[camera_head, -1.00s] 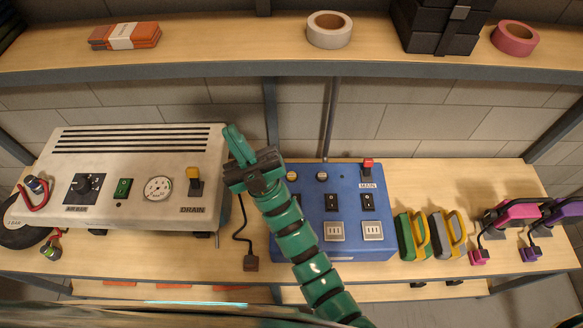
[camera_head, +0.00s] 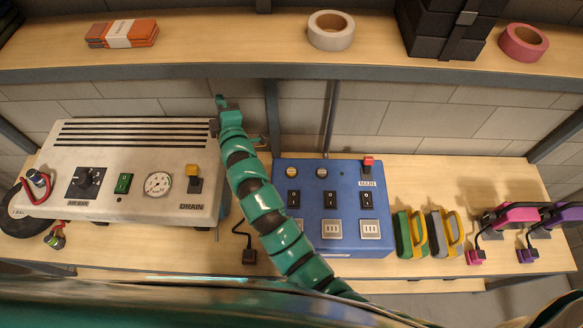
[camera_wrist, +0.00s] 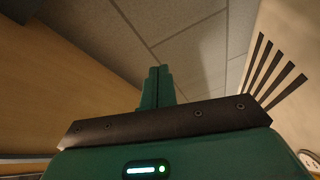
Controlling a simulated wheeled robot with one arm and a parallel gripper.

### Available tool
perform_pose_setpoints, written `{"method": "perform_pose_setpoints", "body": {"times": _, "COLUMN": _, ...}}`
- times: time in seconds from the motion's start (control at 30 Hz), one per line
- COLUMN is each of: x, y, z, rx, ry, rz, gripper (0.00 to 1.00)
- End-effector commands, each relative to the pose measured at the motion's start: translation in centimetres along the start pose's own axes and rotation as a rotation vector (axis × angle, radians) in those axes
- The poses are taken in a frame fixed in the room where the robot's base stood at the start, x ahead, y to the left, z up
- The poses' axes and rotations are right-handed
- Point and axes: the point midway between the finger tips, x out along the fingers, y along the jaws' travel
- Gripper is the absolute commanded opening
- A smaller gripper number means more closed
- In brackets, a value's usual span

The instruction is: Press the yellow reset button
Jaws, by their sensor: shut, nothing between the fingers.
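No label reading "reset" is legible. A yellow cap (camera_head: 192,170) tops a dark switch marked DRAIN on the right of the cream machine (camera_head: 140,205). The blue box (camera_head: 310,205) has two small round pale-yellow pieces, one at left (camera_head: 293,171) and one beside it (camera_head: 321,172); I cannot tell whether they are buttons or lamps. My green gripper (camera_head: 220,101) is shut and empty, at the machine's back right corner, beyond the yellow cap and apart from it. In the wrist view its fingers (camera_wrist: 155,84) are together, with the slotted machine side (camera_wrist: 270,70) at right.
A shelf (camera_head: 220,55) overhangs the bench, with a tape roll (camera_head: 331,18) and black cases (camera_head: 440,38) on it. A grey post (camera_head: 272,115) stands behind my arm. A black plug (camera_head: 249,256) lies on the bench between machine and box. Yellow-handled pieces (camera_head: 412,235) stand at right.

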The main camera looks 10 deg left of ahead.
Motion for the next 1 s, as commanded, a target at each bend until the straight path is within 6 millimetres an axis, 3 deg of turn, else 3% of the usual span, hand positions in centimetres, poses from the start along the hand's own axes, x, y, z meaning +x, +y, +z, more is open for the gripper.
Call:
{"method": "perform_pose_setpoints", "body": {"times": 0.27, "x": -1.2, "y": -5.7, "z": 7.9, "rx": -0.230, "ry": -0.283, "rz": -0.277, "gripper": 0.00}}
{"method": "perform_pose_setpoints", "body": {"times": 0.6, "x": -6.2, "y": -11.0, "z": 15.7, "rx": -0.453, "ry": -0.531, "rz": -0.638, "gripper": 0.00}}
{"method": "perform_pose_setpoints", "body": {"times": 0.8, "x": -9.3, "y": -13.0, "z": 18.2, "rx": -0.545, "ry": -0.597, "rz": -0.825, "gripper": 0.00}}
{"method": "perform_pose_setpoints", "body": {"times": 1.0, "x": -10.4, "y": -13.7, "z": 18.9, "rx": -0.615, "ry": -0.590, "rz": -0.907, "gripper": 0.00}}
